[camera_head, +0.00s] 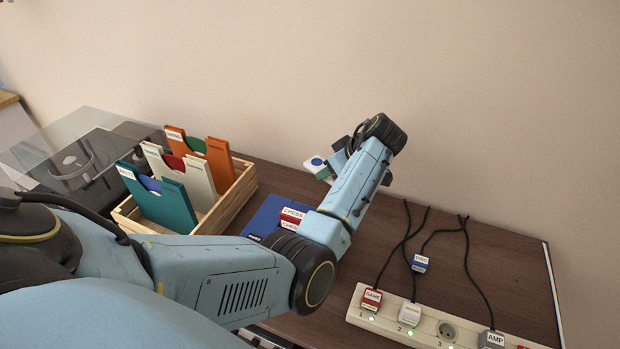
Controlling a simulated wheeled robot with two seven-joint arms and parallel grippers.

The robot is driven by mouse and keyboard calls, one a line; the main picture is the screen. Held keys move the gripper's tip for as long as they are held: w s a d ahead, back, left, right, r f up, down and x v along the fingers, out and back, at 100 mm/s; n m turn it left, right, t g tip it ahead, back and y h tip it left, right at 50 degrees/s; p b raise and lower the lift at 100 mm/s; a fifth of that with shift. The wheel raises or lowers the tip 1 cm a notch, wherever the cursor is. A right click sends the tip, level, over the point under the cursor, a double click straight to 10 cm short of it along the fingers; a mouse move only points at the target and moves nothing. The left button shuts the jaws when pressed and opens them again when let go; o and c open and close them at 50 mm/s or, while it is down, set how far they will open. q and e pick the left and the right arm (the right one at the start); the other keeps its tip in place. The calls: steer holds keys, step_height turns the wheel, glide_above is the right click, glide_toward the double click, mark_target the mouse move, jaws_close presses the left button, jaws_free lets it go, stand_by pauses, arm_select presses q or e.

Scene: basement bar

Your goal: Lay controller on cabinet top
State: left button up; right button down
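No thing that I can surely call the controller shows. A small white object with a blue round spot (316,164) is at the far side of the dark wooden cabinet top (450,245), right beside the end of my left arm. I cannot tell what it is, or whether it is held or rests on the wood. My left arm comes in from the left, bends, and reaches up to the back. My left gripper (335,165) is mostly hidden by its own wrist, so its fingers cannot be made out. My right gripper is not in view.
A wooden crate (243,187) holds several coloured sleeves. A turntable (75,165) with a clear cover stands at the left. A blue item with red-and-white tags (268,216) lies partly behind my arm. A power strip (385,322) with plugs and cables lies front right. Wood behind it is fairly clear.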

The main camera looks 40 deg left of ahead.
arm_select(q)
steer(key=f, duration=0.4)
steer(key=shift+s+b, duration=0.2)
steer(key=shift+b, duration=0.1)
steer(key=shift+w+f+b, duration=0.1)
steer(key=shift+f+b, duration=0.35)
steer(key=shift+f, duration=1.5)
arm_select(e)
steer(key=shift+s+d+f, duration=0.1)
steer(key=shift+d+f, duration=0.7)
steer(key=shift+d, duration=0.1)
arm_select(q)
steer(key=shift+f, duration=0.1)
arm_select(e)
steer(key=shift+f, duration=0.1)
arm_select(q)
steer(key=o, duration=1)
